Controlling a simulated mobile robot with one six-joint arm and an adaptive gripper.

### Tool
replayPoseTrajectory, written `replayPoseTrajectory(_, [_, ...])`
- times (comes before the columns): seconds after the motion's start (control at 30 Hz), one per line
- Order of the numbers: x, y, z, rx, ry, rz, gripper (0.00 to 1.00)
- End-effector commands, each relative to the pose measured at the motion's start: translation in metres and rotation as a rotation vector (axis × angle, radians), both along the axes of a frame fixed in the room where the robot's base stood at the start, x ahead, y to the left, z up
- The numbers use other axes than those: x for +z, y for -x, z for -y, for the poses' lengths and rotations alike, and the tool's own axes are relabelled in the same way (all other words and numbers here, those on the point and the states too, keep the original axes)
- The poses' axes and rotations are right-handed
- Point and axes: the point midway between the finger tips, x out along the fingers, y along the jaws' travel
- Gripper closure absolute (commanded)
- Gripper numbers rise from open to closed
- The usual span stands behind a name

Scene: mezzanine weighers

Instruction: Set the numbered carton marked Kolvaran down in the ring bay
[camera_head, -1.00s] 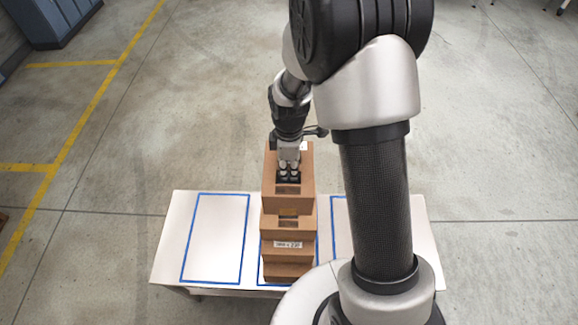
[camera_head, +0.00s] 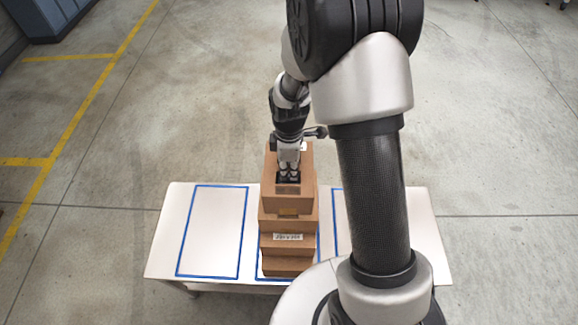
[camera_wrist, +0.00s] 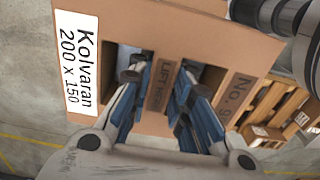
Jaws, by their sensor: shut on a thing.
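My gripper (camera_head: 288,178) is shut on the lift strip between two hand holes of a brown carton. That carton (camera_wrist: 140,22) has a white label reading "Kolvaran 200 x 150" in the wrist view, and "No. 9" printed beside the strip. In the head view the carton (camera_head: 304,190) is upright at the top of a stack of brown cartons (camera_head: 288,252). I cannot tell whether it touches the one below. The stack stands in the middle of three blue-outlined bays on a white table (camera_head: 165,225). No ring mark shows, so I cannot tell which is the ring bay.
The left bay (camera_head: 213,232) is empty. My arm hides most of the right bay (camera_head: 337,225). Wooden pallets (camera_wrist: 265,105) show at the right in the wrist view. A blue-grey cabinet (camera_head: 60,15) stands far left. The floor behind the table is clear.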

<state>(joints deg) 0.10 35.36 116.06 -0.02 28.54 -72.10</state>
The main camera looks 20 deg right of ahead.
Motion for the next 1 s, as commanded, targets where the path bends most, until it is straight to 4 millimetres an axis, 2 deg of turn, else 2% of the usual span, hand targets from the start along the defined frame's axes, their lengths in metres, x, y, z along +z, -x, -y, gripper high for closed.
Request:
replayPoseTrajectory(0.1, [-0.011, 0.0, 0.0, 0.0, 0.0, 0.0, 1.0])
replayPoseTrajectory(0.5, [-0.035, 0.0, 0.0, 0.0, 0.0, 0.0, 1.0])
replayPoseTrajectory(1.0, [-0.037, 0.0, 0.0, 0.0, 0.0, 0.0, 1.0])
